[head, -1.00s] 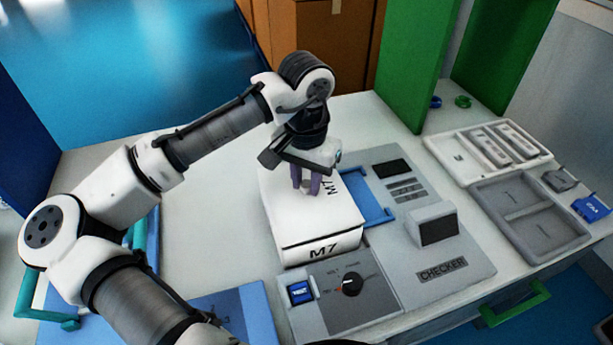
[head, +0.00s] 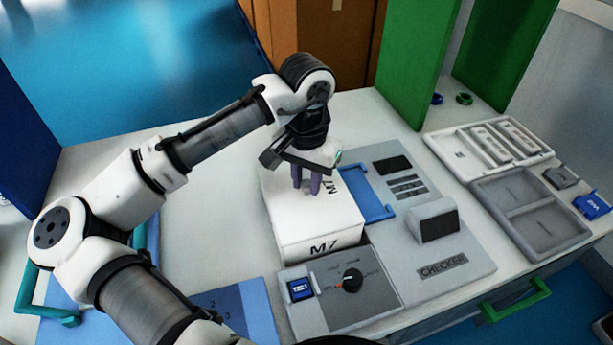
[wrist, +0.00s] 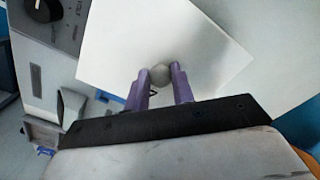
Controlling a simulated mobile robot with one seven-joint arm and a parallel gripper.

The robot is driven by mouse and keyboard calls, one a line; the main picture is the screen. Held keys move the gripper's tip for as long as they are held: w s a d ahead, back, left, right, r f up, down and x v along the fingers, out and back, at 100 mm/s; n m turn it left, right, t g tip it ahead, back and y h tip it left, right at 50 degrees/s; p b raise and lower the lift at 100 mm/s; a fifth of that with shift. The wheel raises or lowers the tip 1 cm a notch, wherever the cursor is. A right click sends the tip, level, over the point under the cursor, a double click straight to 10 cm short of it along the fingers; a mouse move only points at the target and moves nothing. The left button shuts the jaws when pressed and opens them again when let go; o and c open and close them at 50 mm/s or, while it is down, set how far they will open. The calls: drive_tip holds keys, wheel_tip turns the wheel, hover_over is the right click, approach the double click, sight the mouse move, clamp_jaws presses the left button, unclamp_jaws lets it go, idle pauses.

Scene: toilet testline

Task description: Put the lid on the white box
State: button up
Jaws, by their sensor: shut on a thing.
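The white box (head: 322,249) stands on the bench, its front face marked M7. The white lid (head: 285,215) covers its top in the head view; it looks lined up with the box, but I cannot tell whether it rests fully on the rim. My gripper (head: 306,188) is above the lid, purple fingers pointing down. In the wrist view, the fingers of my gripper (wrist: 160,80) are shut on the round grey knob (wrist: 160,74) of the lid (wrist: 145,40). The box body is hidden under the lid there.
A grey checker panel (head: 455,266) and a dial panel (head: 345,300) sit close to the box. A blue bracket (head: 370,200) is at its right. Grey and white trays (head: 530,215) lie further right. A green partition (head: 415,65) stands behind.

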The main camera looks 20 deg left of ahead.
drive_tip(key=o, duration=1.1)
drive_tip(key=shift+r, duration=0.15)
drive_tip(key=shift+r+p, duration=3.4)
